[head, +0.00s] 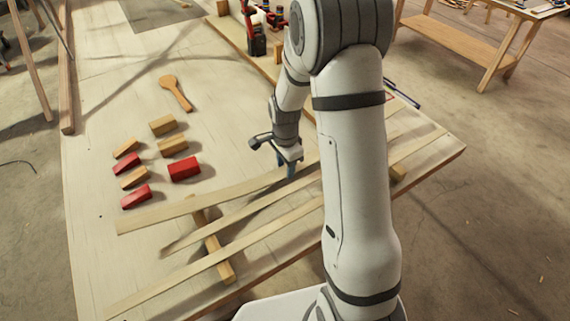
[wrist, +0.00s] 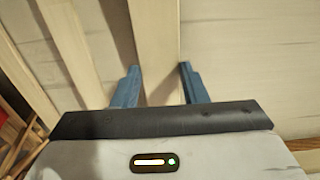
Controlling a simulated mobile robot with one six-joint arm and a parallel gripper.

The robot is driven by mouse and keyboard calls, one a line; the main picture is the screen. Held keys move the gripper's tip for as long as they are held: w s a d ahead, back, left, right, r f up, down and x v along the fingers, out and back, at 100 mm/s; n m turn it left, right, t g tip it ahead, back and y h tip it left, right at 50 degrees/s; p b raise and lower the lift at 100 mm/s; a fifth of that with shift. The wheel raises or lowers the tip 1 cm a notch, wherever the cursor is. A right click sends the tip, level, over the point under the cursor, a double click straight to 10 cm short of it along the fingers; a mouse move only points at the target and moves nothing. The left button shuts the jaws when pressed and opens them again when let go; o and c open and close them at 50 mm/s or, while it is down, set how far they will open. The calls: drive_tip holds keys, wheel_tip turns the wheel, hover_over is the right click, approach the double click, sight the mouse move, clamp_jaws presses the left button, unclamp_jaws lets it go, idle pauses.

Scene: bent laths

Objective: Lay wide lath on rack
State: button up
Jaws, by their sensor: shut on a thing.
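The wide lath (head: 160,214) is a pale, slightly bent strip, the farthest of three laths in the head view. My gripper (head: 289,170) points down and is shut across it near mid-length. In the wrist view the lath (wrist: 155,45) runs between my two blue fingers (wrist: 158,80). The rack shows as wooden cross-bars, a left one (head: 217,258) and a right one (head: 398,172). The lath passes over the far end of the left bar; I cannot tell whether it touches. My arm hides part of its right side.
A middle lath (head: 235,217) and a front lath (head: 205,264) lie across the rack, close beside the wide one. Red blocks (head: 184,169), wooden blocks (head: 163,125) and a wooden spoon-shaped piece (head: 176,93) lie farther back. The table's left part is clear.

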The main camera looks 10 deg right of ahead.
drive_tip(key=shift+f+b, duration=0.45)
idle(0.3)
drive_tip(key=o, duration=1.1)
drive_tip(key=shift+o, duration=1)
drive_tip(key=shift+r+p, duration=1.9)
drive_tip(key=shift+r, duration=1.15)
wheel_tip(320, 180, up, 7)
drive_tip(key=p, duration=0.4)
